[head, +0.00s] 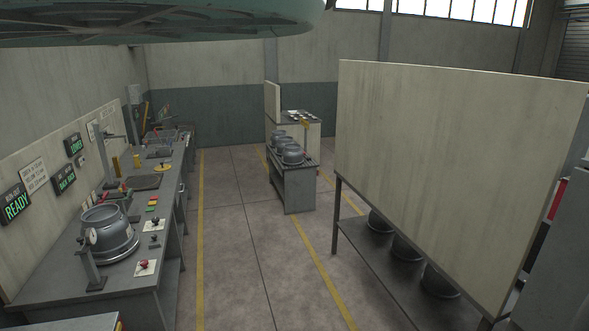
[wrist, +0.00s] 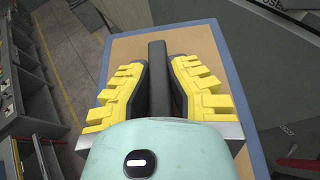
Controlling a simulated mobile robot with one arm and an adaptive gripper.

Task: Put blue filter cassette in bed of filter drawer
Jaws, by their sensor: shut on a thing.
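The blue filter cassette shows in the wrist view as a tan panel (wrist: 122,52) in a blue frame (wrist: 217,42), with a dark upright bar as its handle (wrist: 157,60). My gripper (wrist: 158,78), with yellow stepped pads on its fingers, is shut on that handle from both sides. The near part of the cassette is hidden behind my gripper. I cannot make out the cassette or my gripper in the head view. I cannot pick out the filter drawer or its bed for sure in either view.
In the wrist view, a grey shelf unit (wrist: 32,92) stands left and a dark grey surface (wrist: 285,60) lies right. In the head view, a workbench (head: 60,288) runs along the left, a small bench (head: 297,190) stands mid-floor, and a large panel (head: 450,165) blocks the right. The aisle floor (head: 235,240) is clear.

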